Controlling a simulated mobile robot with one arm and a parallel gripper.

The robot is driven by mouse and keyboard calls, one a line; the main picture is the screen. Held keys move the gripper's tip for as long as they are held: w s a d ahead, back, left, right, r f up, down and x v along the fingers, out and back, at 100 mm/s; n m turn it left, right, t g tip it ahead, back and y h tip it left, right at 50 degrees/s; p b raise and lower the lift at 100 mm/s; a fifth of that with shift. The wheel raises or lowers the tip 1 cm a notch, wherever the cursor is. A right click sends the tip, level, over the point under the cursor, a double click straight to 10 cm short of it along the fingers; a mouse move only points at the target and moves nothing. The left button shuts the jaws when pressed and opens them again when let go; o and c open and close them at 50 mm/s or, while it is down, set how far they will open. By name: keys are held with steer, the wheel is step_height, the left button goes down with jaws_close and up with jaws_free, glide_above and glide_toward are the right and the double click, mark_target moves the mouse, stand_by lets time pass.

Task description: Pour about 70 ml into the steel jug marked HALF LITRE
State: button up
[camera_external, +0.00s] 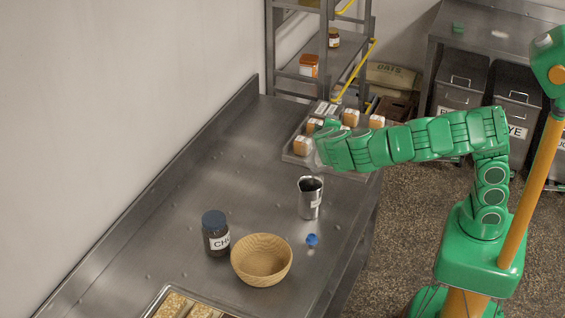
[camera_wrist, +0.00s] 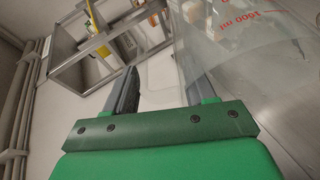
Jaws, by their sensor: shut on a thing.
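The steel jug (camera_external: 310,204) stands upright on the steel counter, a pale label on its side; I cannot read the label. My gripper (camera_external: 322,150) is above the counter, a little beyond the steel jug in the outside view.
A tray (camera_external: 296,158) with several labelled blocks lies behind. A shelf rack (camera_external: 345,50) stands at the far end.

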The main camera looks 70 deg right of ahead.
steer(key=shift+a, duration=0.2)
steer(key=shift+a+r+h, duration=0.25)
steer(key=shift+a+h, duration=0.05)
steer(key=shift+h, duration=0.1)
steer(key=shift+a+r, duration=0.15)
steer(key=shift+a, duration=0.3)
steer(key=shift+w+a+r+n+h+p, duration=0.1)
steer(key=shift+a+r+n+h+p, duration=0.05)
steer(key=shift+a+h+p, duration=0.25)
steer(key=shift+a+r+n+h+p, duration=0.15)
steer(key=shift+a+h+p, duration=0.15)
steer(key=shift+a, duration=0.2)
stand_by(1.6)
steer(key=d+f+y, duration=0.1)
steer(key=d, duration=0.1)
steer(key=d+f+y, duration=0.1)
steer(key=d, duration=0.1)
steer(key=d+m+y, duration=0.1)
steer(key=d+y, duration=0.1)
steer(key=shift+s+f, duration=0.25)
steer(key=shift+f, duration=0.15)
steer(key=shift+d+f+y, duration=0.25)
steer(key=shift+f+y, duration=0.05)
steer(key=shift+d, duration=0.2)
steer(key=shift+d+y, duration=0.15)
steer(key=shift+y, duration=0.25)
stand_by(0.4)
